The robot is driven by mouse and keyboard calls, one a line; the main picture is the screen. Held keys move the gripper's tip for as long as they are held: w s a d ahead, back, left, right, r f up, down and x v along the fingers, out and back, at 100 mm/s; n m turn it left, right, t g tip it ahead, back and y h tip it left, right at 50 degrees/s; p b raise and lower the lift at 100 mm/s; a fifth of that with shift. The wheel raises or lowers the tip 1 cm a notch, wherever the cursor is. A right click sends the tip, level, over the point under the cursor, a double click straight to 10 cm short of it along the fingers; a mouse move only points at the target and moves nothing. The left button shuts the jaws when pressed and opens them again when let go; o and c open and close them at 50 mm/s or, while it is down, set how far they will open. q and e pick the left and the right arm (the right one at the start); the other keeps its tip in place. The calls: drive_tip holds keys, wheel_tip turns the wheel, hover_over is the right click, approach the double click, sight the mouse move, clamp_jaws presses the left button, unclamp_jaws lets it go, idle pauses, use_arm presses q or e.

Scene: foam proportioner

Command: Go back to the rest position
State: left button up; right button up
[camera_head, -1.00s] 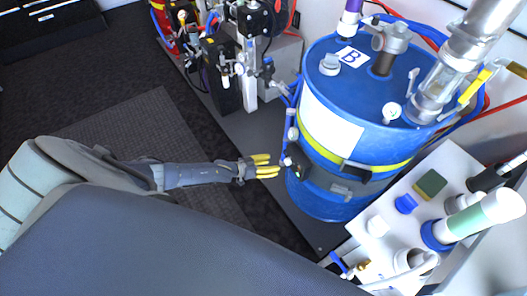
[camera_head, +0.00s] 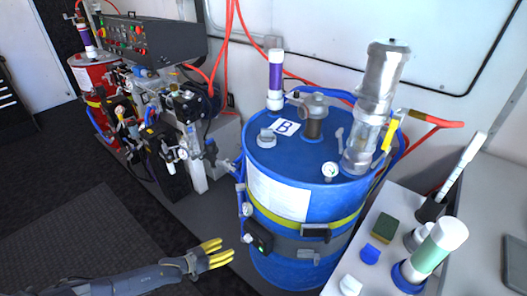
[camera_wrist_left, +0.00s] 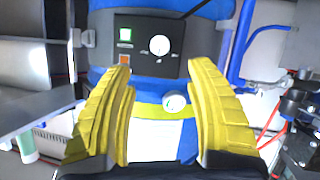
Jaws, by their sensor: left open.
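My left gripper (camera_head: 216,255) comes in from the lower left in the head view, with yellow fingers pointing right toward the blue drum marked B (camera_head: 270,235). In the left wrist view the two yellow fingers (camera_wrist_left: 160,105) are spread apart with nothing between them. The gripper appears apart from the drum. My right gripper is not in view.
A white bench (camera_head: 345,258) stands right of the drum, with a green and white cylinder (camera_head: 436,247), a sponge (camera_head: 384,227) and blue caps. Pump machinery (camera_head: 170,130) and a red drum (camera_head: 90,75) stand at the back left. Dark floor with a mat (camera_head: 70,240) is open at left.

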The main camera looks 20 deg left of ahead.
use_arm(q)
drive_tip(key=s+a+f+m+g+y, duration=0.1)
drive_tip(key=s+a+f+y, duration=0.2)
drive_tip(key=f, duration=0.4)
drive_tip(key=s+a+f+m+g+y, duration=0.1)
drive_tip(key=s+a+f+m+y, duration=0.15)
drive_tip(key=a+f, duration=0.3)
drive_tip(key=s+d+f+n+g+y, duration=0.2)
drive_tip(key=s+f+g+y, duration=0.15)
drive_tip(key=s+f, duration=1.05)
drive_tip(key=s+d+f+g, duration=0.1)
drive_tip(key=s+d, duration=0.2)
drive_tip(key=s, duration=0.6)
drive_tip(key=s+d+f+n+g, duration=0.1)
drive_tip(key=s+d, duration=0.3)
drive_tip(key=s, duration=0.6)
drive_tip(key=s+d+f+n+g+h, duration=0.1)
drive_tip(key=s+d, duration=0.3)
drive_tip(key=s, duration=0.6)
drive_tip(key=shift+s+d+f+g, duration=0.25)
drive_tip(key=shift+f+g, duration=0.3)
drive_tip(key=shift+f, duration=0.15)
